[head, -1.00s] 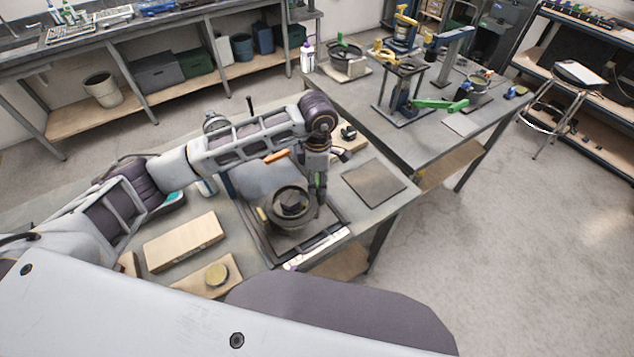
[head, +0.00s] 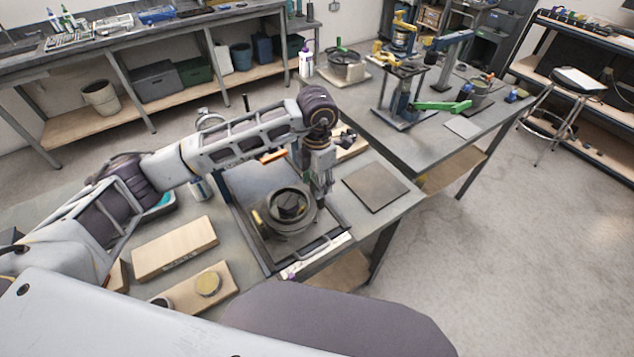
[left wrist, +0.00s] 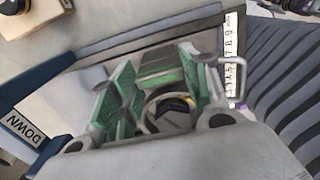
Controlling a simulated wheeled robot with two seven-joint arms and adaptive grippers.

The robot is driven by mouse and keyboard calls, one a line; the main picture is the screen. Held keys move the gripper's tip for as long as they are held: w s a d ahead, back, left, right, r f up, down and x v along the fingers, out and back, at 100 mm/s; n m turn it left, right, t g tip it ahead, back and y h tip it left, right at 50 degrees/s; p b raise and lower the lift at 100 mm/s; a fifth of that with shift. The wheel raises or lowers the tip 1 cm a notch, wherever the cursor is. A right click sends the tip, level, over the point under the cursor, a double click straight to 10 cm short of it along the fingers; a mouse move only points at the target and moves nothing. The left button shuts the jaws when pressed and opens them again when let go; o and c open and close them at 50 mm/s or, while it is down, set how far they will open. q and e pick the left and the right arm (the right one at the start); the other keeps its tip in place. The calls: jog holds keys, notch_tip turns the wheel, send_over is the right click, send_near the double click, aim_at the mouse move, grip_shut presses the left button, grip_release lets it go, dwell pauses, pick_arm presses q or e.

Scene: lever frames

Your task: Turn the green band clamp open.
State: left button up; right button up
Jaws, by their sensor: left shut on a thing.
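The band clamp is a round dark ring assembly (head: 288,208) on a framed plate on the near bench. In the left wrist view, part of a ring (left wrist: 172,108) shows low between my fingers. My left gripper (head: 322,196) points down at the ring's right side. In the left wrist view, my left gripper (left wrist: 160,88) has its fingers on either side of a green ridged piece (left wrist: 160,66), apparently the clamp's green part, and is shut on it. The fingers hide much of the contact. My right gripper is out of view.
A second bench (head: 440,140) with several clamps stands behind. Open floor lies to the right.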

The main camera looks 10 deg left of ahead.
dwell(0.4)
pick_arm(q)
jog(key=o, duration=1)
jog(key=shift+r, duration=6.05)
jog(key=shift+f, duration=0.1)
